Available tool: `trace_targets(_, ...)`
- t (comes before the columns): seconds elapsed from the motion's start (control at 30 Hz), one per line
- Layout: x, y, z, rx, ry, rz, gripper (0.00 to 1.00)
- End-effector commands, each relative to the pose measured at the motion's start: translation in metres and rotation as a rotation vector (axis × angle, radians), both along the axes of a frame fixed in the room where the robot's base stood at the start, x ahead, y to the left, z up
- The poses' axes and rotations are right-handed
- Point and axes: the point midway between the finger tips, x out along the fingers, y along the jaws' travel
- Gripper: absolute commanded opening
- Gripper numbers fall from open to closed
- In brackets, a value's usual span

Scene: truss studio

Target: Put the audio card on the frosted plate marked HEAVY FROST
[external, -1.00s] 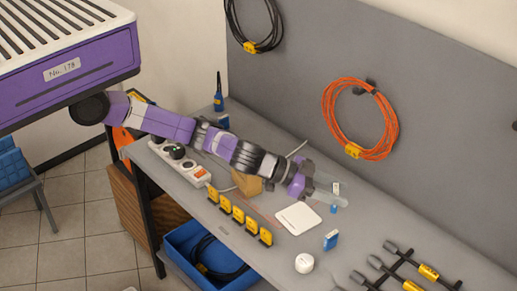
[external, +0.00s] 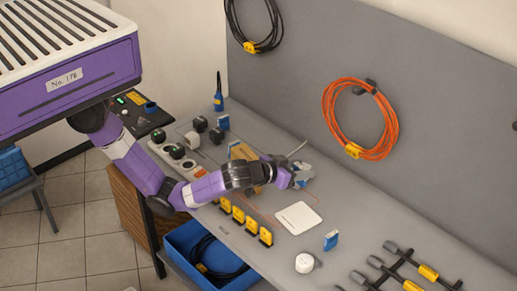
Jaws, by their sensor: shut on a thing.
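My gripper (external: 302,174) is over the bench, behind the white square plate, its jaws shut on a small blue and white card. The card is mostly hidden by the gripper, and I cannot read any marking on it. The white square plate (external: 298,217) lies flat on the bench, in front of my gripper and apart from it. No lettering can be read on this plate, so I cannot tell whether it is the HEAVY FROST one.
A blue and white card (external: 331,240) stands at right, near a white round puck (external: 304,263). Several yellow tags (external: 238,215) line the front edge. A tan block (external: 240,152) and power strip (external: 178,158) are at left. Black racks (external: 390,270) stand at front right.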

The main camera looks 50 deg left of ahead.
Motion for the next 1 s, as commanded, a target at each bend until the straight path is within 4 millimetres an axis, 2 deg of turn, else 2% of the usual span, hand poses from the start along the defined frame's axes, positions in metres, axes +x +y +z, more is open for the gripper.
trace_targets(0.1, 0.014, 0.022, -0.003, -0.001, 0.000, 0.061, 0.06)
trace_targets(0.27, 0.021, 0.033, -0.011, 0.002, 0.001, 0.092, 0.06)
trace_targets(0.37, 0.022, 0.035, -0.028, 0.006, 0.002, 0.096, 0.06)
trace_targets(0.8, 0.021, 0.034, -0.133, 0.006, 0.001, 0.094, 0.06)
trace_targets(1.0, 0.022, 0.034, -0.161, 0.001, 0.000, 0.094, 0.06)
